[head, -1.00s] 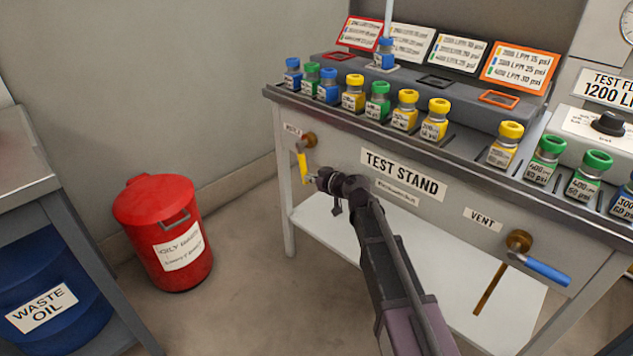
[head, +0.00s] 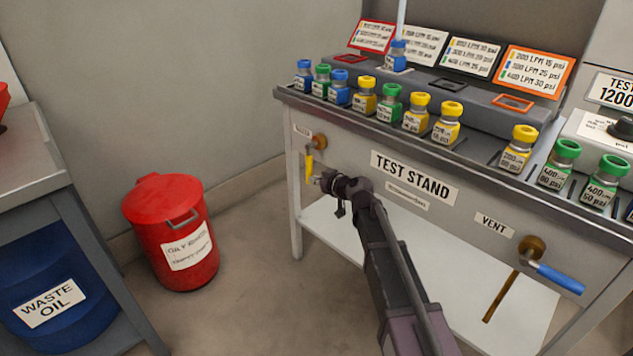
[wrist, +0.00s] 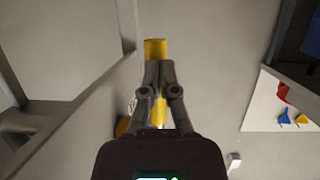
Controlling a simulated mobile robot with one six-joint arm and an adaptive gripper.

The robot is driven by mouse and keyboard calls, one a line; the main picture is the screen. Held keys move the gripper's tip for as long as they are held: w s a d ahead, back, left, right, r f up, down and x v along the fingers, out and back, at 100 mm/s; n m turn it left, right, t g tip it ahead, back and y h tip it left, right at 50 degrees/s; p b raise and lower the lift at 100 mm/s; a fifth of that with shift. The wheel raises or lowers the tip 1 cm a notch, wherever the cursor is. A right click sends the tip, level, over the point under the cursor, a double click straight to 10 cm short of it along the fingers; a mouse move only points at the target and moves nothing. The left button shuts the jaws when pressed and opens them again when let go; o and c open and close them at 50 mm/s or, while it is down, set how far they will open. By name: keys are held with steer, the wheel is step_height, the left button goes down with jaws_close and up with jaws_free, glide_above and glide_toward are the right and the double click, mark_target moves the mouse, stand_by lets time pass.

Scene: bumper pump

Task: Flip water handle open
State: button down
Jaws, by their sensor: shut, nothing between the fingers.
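The water handle (head: 309,168) is a yellow lever under a brass fitting (head: 319,142) at the left end of the test stand's front panel. It hangs about straight down in the head view. My gripper (head: 321,181) is right beside its lower part. In the wrist view, the shut fingers of my gripper (wrist: 160,66) lie in front of the yellow handle (wrist: 155,47), which shows beyond the tips and between the fingers. Nothing is held. I cannot tell whether the fingers touch the handle.
The vent valve (head: 532,248) with a blue handle (head: 556,278) is at the panel's right. Several capped bottles stand along the top edge. A red waste can (head: 168,235) stands on the floor to the left, near a blue waste oil drum (head: 50,285).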

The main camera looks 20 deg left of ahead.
steer(key=s+d+f+b, duration=0.1)
steer(key=s+d, duration=0.2)
steer(key=d, duration=0.3)
steer(key=s+d+f+b, duration=0.1)
steer(key=s+d, duration=0.2)
steer(key=d, duration=0.3)
steer(key=shift+s+f+b, duration=0.25)
steer(key=shift+f+b, duration=0.05)
stand_by(0.3)
